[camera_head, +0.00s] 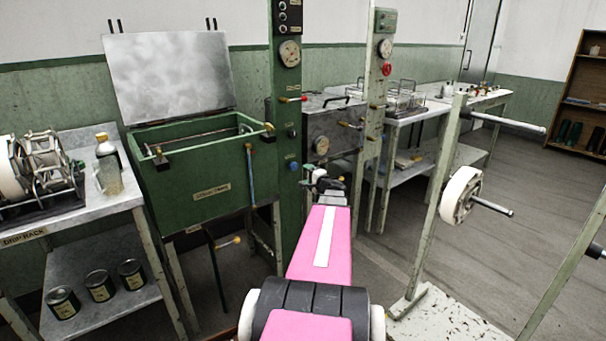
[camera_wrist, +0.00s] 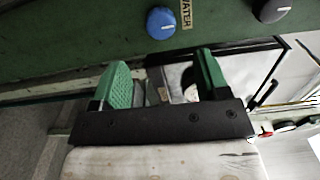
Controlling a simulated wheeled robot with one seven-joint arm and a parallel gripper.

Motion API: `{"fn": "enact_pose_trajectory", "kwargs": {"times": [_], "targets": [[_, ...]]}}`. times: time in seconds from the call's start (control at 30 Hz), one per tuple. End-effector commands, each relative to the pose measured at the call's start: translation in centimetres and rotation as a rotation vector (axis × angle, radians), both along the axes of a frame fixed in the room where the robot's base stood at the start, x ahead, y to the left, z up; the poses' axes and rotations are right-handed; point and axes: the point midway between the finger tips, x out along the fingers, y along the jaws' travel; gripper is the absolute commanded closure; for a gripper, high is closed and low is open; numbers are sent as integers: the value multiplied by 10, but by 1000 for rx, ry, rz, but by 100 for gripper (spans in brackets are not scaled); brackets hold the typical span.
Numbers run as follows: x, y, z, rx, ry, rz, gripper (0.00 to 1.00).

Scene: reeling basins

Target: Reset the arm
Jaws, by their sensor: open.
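My pink arm (camera_head: 323,245) reaches forward from the bottom of the head view, with my gripper (camera_head: 326,180) at its far end, in front of the green control column (camera_head: 290,120). In the wrist view, my gripper (camera_wrist: 160,85) shows two green fingers spread apart, with nothing between them. A blue knob (camera_wrist: 161,23) and a black knob (camera_wrist: 270,10) on a green panel lie just beyond the fingers. Whether the fingers touch the panel cannot be told.
A green basin (camera_head: 205,185) with its lid raised stands left of the column. A drip rack table (camera_head: 70,215) holds a reel and a bottle (camera_head: 108,170). A steel basin (camera_head: 330,125) stands behind. A post with a white reel (camera_head: 460,195) stands right; grey floor (camera_head: 540,200) is open beyond.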

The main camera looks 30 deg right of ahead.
Motion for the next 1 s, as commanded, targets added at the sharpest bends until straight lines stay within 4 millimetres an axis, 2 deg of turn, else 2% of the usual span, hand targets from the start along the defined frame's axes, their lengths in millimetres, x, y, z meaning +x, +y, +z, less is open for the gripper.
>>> {"fn": "enact_pose_trajectory", "kwargs": {"times": [0.57, 0.67, 0.77, 0.87, 1.0], "targets": [[-2, 0, 0, 0, 0, 1, 31], [-1, 8, -2, -9, 11, 17, 31], [6, 37, -9, -42, 49, 75, 31], [13, 86, -22, -101, 120, 176, 31], [16, 165, -46, -210, 243, 347, 31]]}}
